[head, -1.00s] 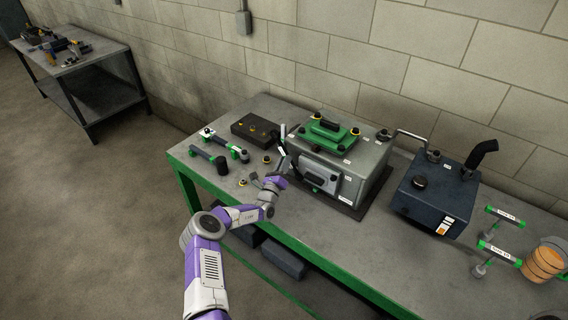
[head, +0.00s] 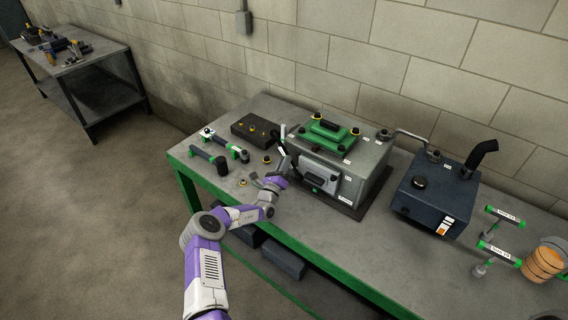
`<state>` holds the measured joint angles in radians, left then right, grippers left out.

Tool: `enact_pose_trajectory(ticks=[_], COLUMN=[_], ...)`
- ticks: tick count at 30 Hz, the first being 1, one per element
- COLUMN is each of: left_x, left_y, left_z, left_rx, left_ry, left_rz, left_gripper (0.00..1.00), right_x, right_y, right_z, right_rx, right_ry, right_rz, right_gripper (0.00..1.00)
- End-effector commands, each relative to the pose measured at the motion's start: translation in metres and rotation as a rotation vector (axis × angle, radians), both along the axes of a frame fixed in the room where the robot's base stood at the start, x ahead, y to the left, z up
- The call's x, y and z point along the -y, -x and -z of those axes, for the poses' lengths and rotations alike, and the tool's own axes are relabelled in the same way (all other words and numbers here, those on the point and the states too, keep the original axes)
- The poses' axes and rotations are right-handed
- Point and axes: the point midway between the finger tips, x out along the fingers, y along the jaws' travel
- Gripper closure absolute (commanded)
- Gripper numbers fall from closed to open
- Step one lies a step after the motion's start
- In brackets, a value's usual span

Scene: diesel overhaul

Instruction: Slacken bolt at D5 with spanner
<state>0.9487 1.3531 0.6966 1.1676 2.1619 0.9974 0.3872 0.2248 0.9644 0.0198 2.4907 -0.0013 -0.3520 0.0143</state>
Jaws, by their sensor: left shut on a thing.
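The engine block, a grey box (head: 372,178) with a green cover (head: 328,132) on top, stands on the bench. Yellow-ringed bolts sit around the green cover. A light grey panel with a dark handle (head: 320,176) is on the front face. My left gripper (head: 280,178) is at the left end of this front face, shut on a slim dark tool (head: 284,150) that looks like the spanner. The tool stands nearly upright beside the block's left corner. Its contact with any bolt is too small to make out, and I cannot read a D5 label. My right gripper is out of view.
Left of the block lie a dark tray (head: 254,129), a dark-headed green-banded tool (head: 221,165) and loose bolts. To the right stand a dark blue tank (head: 432,194), green-handled tools (head: 500,252) and an orange-brown container (head: 543,263).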

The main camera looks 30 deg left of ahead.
Motion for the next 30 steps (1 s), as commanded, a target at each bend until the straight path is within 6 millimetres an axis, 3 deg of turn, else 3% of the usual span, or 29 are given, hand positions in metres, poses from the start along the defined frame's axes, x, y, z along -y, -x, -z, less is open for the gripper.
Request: enact_pose_trajectory(ticks=[8,24,30], left_x=[-0.001,-0.003,-0.003], left_y=[0.002,0.032,0.035], left_z=[-0.002,-0.003,-0.001], left_rx=[0.002,0.001,0.003], left_ry=[0.000,-0.001,-0.001], left_rz=[0.000,0.000,0.000], left_gripper=[1.00,1.00,1.00], right_x=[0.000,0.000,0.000], right_y=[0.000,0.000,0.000], right_z=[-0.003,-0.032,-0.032], right_rx=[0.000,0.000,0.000], right_ry=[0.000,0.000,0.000], right_rz=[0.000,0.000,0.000], right_gripper=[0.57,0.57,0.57])
